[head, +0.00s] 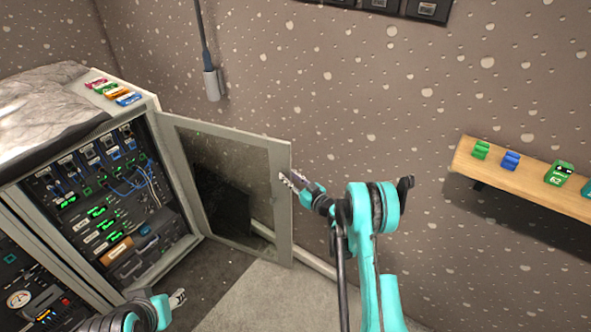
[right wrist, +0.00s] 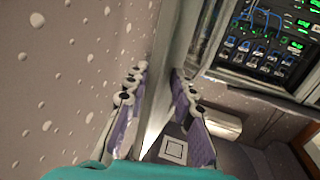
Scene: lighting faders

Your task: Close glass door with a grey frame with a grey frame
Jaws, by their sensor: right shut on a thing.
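The glass door with a grey frame (head: 280,220) stands swung wide open from the equipment cabinet, hinged at the cabinet's right side. Its glass is dark and see-through. My right gripper (head: 287,179) is at the door's free edge, at about mid-height. In the right wrist view, the fingers of the right gripper (right wrist: 160,82) lie on either side of the door's frame (right wrist: 172,50), shut on it. My left gripper (head: 178,298) is low in the head view, in front of the cabinet and apart from the door. The gap between its fingers is too small to judge.
The open cabinet (head: 194,238) holds racks with green lights and blue cables. Several coloured blocks (head: 115,92) lie on its top, beside a grey cover (head: 40,100). A wooden shelf (head: 520,177) with coloured items is on the right wall. The floor (head: 250,300) before the door is clear.

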